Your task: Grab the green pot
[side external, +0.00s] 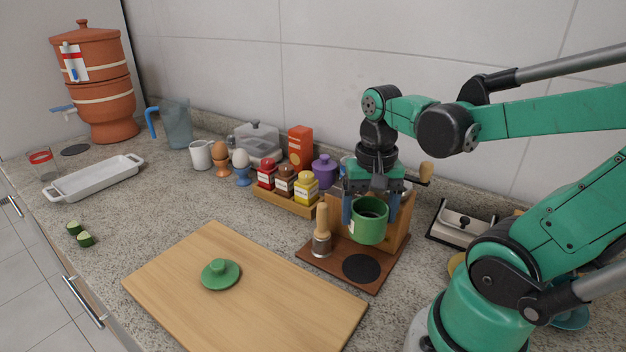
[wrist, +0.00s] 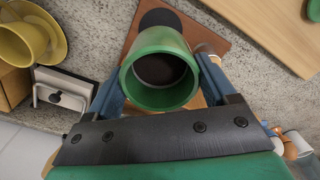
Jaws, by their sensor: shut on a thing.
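The green pot (side external: 369,221) is a small open cylinder with a dark inside. My gripper (side external: 374,212) is shut on it, with a blue finger on each side. The pot is held in the air above the brown board by the wooden stand. In the wrist view the pot (wrist: 160,98) sits between the two fingers of my gripper (wrist: 160,85), its open mouth facing the camera. A green lid (side external: 221,273) with a knob lies apart on the wooden cutting board (side external: 190,262).
A brown board (side external: 330,262) with a round black pad (side external: 361,268) and a wooden-handled tool (side external: 322,232) lies below the pot. A wooden stand (side external: 398,240) is close behind. A rack of colored jars (side external: 286,203) stands to the left.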

